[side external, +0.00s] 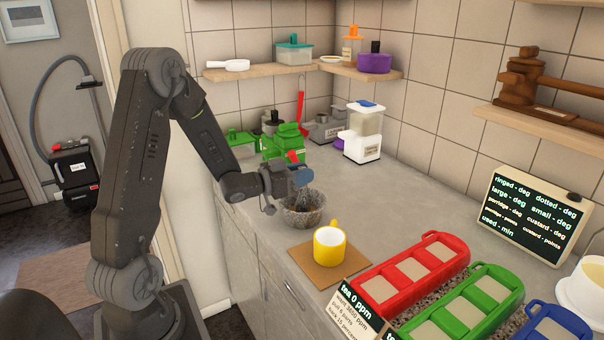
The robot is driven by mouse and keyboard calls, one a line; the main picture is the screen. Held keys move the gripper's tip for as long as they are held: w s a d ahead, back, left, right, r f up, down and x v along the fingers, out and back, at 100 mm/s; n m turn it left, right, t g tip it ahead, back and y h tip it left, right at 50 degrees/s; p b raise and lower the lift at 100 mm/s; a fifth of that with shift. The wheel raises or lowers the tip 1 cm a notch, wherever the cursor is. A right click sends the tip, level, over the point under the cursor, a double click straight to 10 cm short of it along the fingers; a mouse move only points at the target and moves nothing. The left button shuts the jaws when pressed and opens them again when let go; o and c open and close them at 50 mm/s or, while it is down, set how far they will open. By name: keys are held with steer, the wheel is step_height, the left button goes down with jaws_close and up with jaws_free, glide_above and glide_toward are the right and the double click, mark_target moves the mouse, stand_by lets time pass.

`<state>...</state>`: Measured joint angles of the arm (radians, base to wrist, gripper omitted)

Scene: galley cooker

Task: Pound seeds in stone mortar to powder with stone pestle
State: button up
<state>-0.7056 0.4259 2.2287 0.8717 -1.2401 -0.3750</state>
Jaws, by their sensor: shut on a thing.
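The stone mortar (304,217) is a speckled grey-brown bowl on the counter, near its front edge and behind the yellow mug. My gripper (291,183) is just above the mortar's rim, on its left side. It is shut on the stone pestle (302,178), whose blue-grey upper end shows beside the fingers. The pestle's lower part points down toward the bowl. I cannot tell whether it touches the bottom. The mortar's inside is mostly hidden, so the seeds cannot be made out.
A yellow mug (329,247) stands on a brown mat (304,262) close in front of the mortar. Red (411,272) and green (466,312) trays fill the front right. Green appliances (283,141) stand behind the gripper. The counter right of the mortar is clear.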

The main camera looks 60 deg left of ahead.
steer(key=shift+f, duration=0.55)
stand_by(0.9)
steer(key=shift+r, duration=0.1)
steer(key=shift+r, duration=3.5)
steer(key=shift+f, duration=0.1)
steer(key=shift+f, duration=2.9)
steer(key=shift+f, duration=0.5)
steer(key=shift+r, duration=3.5)
